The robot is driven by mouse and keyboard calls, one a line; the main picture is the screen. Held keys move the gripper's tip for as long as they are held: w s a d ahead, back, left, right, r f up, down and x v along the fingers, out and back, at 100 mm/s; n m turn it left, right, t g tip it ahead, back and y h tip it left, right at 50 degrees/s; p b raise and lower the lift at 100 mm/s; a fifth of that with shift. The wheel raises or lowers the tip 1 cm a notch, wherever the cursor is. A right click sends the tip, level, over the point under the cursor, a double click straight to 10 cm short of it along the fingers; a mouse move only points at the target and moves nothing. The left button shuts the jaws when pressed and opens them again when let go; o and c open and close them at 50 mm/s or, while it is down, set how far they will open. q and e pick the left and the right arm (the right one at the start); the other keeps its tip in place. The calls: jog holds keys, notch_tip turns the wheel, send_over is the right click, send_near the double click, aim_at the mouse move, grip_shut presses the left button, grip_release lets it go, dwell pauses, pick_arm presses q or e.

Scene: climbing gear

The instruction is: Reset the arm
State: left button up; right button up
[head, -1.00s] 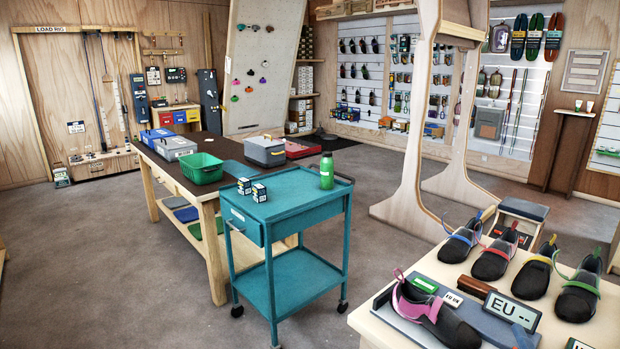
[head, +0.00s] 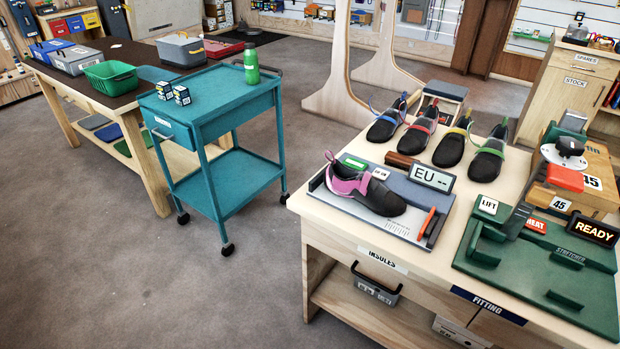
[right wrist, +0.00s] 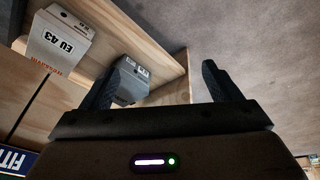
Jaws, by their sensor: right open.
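My right gripper (right wrist: 165,85) shows in the right wrist view with its two dark fingers spread apart and nothing between them. Beyond it are the wooden shelf under the fitting bench and the grey floor. Neither gripper shows in the head view, and my left gripper is in no view. The fitting bench (head: 318,215) stands at the front right of the head view. On it a black and pink shoe (head: 378,196) rests on a grey measuring board beside a display reading "EU --" (head: 432,177).
Several shoes stand along the bench's back edge. A green stretcher (head: 560,285) with a "READY" display is at right. Below are a grey bin (head: 376,285) and, in the wrist view, a box marked EU 43 (right wrist: 62,38). A teal cart (head: 230,180) stands left. Floor in front is clear.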

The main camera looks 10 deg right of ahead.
notch_tip(320, 180, down, 26)
jog(key=s+d+g, duration=0.1)
jog(key=s+d, duration=0.1)
jog(key=d, duration=0.1)
jog(key=s+f+g, duration=0.1)
jog(key=s+f, duration=1.3)
jog(key=f, duration=0.2)
jog(key=shift+s+d+f, duration=0.3)
jog(key=shift+f, duration=0.1)
